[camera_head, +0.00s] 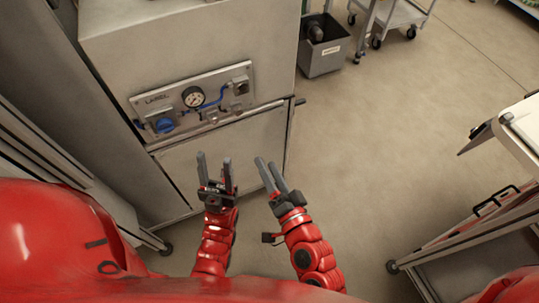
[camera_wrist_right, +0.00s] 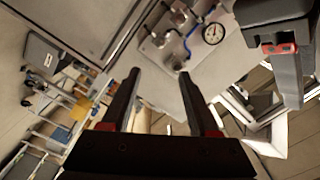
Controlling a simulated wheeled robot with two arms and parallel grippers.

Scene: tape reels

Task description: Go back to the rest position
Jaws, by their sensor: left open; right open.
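My left gripper (camera_head: 214,168) is open and empty in the head view, its two dark fingers pointing up toward the front of a metal cabinet (camera_head: 205,30). My right gripper (camera_head: 270,172) is open and empty just to the right of it, fingers tilted up and left. The right gripper's fingers (camera_wrist_right: 161,74) also show apart in the right wrist view, with nothing between them. Part of the left gripper (camera_wrist_right: 285,50) shows at the upper right of the right wrist view. No tape reel is seen in either view.
The cabinet carries a panel with a gauge (camera_head: 193,97) and a blue knob (camera_head: 164,124). A grey bin (camera_head: 324,57) and a wheeled cart (camera_head: 405,14) stand at the back. Another cart (camera_head: 470,240) is at the lower right. Open floor (camera_head: 400,130) lies between.

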